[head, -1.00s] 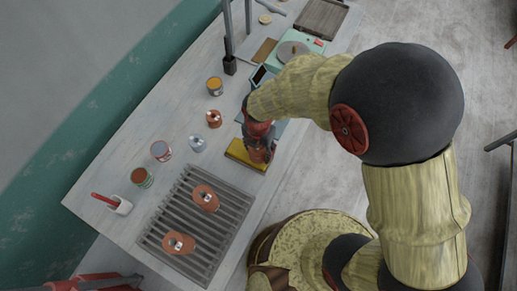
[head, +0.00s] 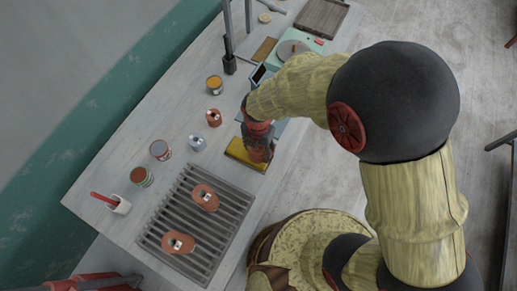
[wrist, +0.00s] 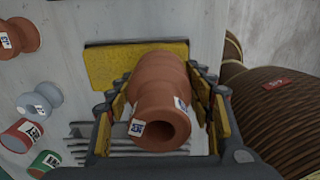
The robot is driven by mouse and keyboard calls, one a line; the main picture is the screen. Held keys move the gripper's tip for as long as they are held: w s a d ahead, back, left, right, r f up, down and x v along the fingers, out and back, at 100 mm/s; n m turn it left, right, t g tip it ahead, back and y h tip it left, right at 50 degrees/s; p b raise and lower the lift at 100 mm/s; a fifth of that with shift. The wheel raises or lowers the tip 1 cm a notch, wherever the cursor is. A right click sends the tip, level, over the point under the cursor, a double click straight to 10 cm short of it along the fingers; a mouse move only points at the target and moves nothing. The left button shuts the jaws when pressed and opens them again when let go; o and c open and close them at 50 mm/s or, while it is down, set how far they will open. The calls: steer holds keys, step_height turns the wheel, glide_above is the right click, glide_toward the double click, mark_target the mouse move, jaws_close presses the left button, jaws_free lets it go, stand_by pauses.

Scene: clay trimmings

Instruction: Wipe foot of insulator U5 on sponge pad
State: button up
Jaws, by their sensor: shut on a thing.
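My gripper (head: 258,146) is shut on a terracotta insulator (wrist: 160,92), with a finger on each side of it in the wrist view. The insulator has small white labels and a hollow end facing the camera; the label print is too small to read surely. The yellow sponge pad (head: 242,155) lies on the bench under and beside my gripper. In the wrist view the pad (wrist: 112,66) shows behind the insulator. The insulator's far end is hidden, so I cannot tell whether it touches the pad.
A slatted rack (head: 231,222) holds two terracotta insulators (head: 204,196). Another terracotta insulator (head: 213,118), a grey one (head: 197,143) and several tins (head: 160,150) stand left of the pad.

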steer(key=shift+w+a+b, duration=0.1)
steer(key=shift+w+a, duration=0.4)
steer(key=shift+a, duration=0.7)
steer(key=shift+w+a+b, duration=0.1)
steer(key=shift+w+a, duration=0.45)
steer(key=shift+a, duration=0.7)
steer(key=shift+w+a+b, duration=0.1)
steer(key=shift+w+a, duration=0.4)
steer(key=shift+a, duration=0.7)
steer(key=shift+s+d+p, duration=0.25)
steer(key=shift+s+d, duration=0.25)
steer(key=shift+d, duration=0.75)
steer(key=shift+s+d+p, duration=0.3)
steer(key=shift+s+d, duration=0.25)
steer(key=shift+d, duration=0.65)
steer(key=shift+s+d+p, duration=0.25)
steer(key=shift+s+d, duration=0.25)
steer(key=shift+d, duration=0.75)
steer(key=shift+w+a+b, duration=0.1)
steer(key=shift+w+a, duration=0.4)
steer(key=shift+a, duration=0.75)
steer(key=shift+w+a+b, duration=0.15)
steer(key=shift+w+a, duration=0.35)
steer(key=shift+a, duration=0.7)
steer(key=shift+w+a+b, duration=0.1)
steer(key=shift+w+a, duration=0.4)
steer(key=shift+a, duration=0.75)
